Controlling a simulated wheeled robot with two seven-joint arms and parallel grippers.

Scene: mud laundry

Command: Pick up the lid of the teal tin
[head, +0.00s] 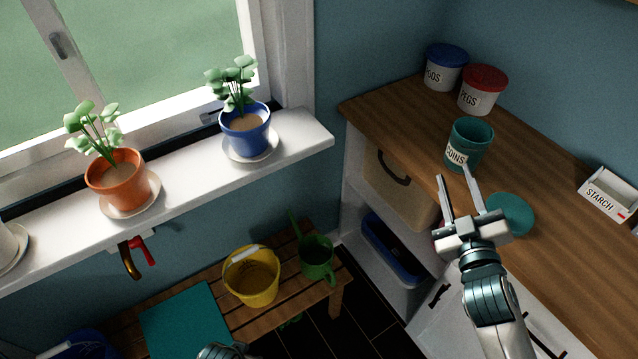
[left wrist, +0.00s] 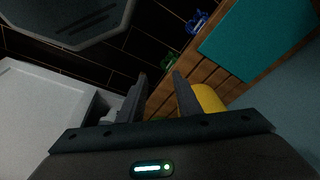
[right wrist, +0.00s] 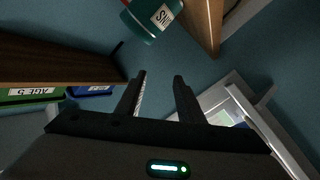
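The teal tin (head: 469,146), labelled COINS, stands upright and open-topped on the wooden counter. A round teal lid (head: 512,212) lies flat on the counter nearer me, apart from the tin and partly hidden behind my right gripper. My right gripper (head: 454,175) is open and empty, its fingers pointing toward the tin, just left of the lid. In the right wrist view the tin (right wrist: 152,18) shows at the top, beyond the fingertips (right wrist: 160,77); the lid is not visible there. My left gripper (left wrist: 158,76) is open and empty over the floor and bench side.
On the counter stand a blue-lidded tub (head: 445,68), a red-lidded PEGS tub (head: 482,90) and a STARCH box (head: 608,195). Shelves are below. The slatted bench holds a yellow bucket (head: 251,276) and green watering can (head: 317,260). Potted plants line the windowsill (head: 190,183).

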